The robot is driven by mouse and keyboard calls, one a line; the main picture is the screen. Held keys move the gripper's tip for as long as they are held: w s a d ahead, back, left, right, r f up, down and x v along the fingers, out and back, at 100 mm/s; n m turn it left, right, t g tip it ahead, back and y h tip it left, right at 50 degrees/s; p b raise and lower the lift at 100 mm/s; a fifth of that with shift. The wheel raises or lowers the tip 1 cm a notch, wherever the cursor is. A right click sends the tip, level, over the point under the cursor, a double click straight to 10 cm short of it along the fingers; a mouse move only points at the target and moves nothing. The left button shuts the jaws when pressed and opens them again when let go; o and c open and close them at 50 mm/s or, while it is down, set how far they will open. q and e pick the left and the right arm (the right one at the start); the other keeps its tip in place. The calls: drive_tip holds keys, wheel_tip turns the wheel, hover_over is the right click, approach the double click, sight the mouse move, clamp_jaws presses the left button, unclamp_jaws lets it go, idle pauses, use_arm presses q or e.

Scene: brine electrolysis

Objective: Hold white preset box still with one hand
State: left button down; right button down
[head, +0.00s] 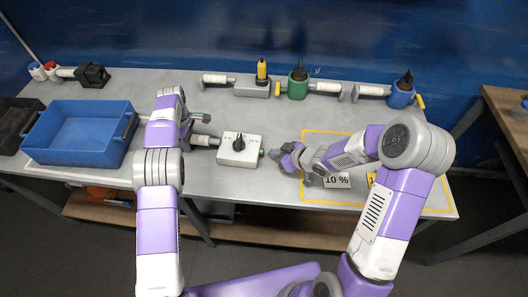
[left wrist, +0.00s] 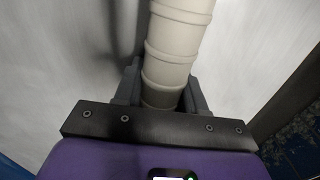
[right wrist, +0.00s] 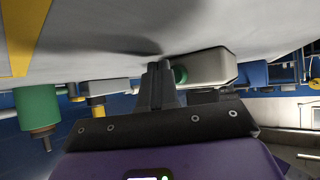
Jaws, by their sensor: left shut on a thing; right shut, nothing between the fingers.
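The white preset box (head: 239,150) stands on the grey table with a black knob (head: 238,143) on top, a ribbed white handle (head: 206,140) on its left and a green button (head: 261,153) on its right. My left gripper (head: 189,138) is shut on the handle, whose ribbed grip (left wrist: 176,45) fills the left wrist view between the fingers. My right gripper (head: 277,155) is shut and empty, just right of the green button. In the right wrist view its closed fingertips (right wrist: 159,68) are close beside the button (right wrist: 180,74) and the box (right wrist: 208,68); contact is unclear.
A blue bin (head: 80,150) stands at the left. A yellow-outlined area (head: 318,132) with a "10 %" card (head: 337,181) lies under my right arm. Yellow, green (head: 298,85) and blue (head: 401,97) items with white handles line the back edge.

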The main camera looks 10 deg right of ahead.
drive_tip(key=shift+d, duration=0.15)
drive_tip(key=shift+s+d, duration=0.35)
drive_tip(key=shift+d, duration=0.6)
drive_tip(key=shift+s+d, duration=0.4)
drive_tip(key=shift+d, duration=0.55)
drive_tip(key=shift+s+d, duration=0.35)
drive_tip(key=shift+d, duration=0.6)
use_arm(q)
drive_tip(key=c, duration=0.6)
unclamp_jaws()
drive_tip(key=shift+o, duration=0.2)
wheel_tip(320, 180, up, 12)
drive_tip(key=shift+r, duration=0.1)
drive_tip(key=shift+s, duration=0.1)
use_arm(e)
drive_tip(key=shift+s, duration=0.1)
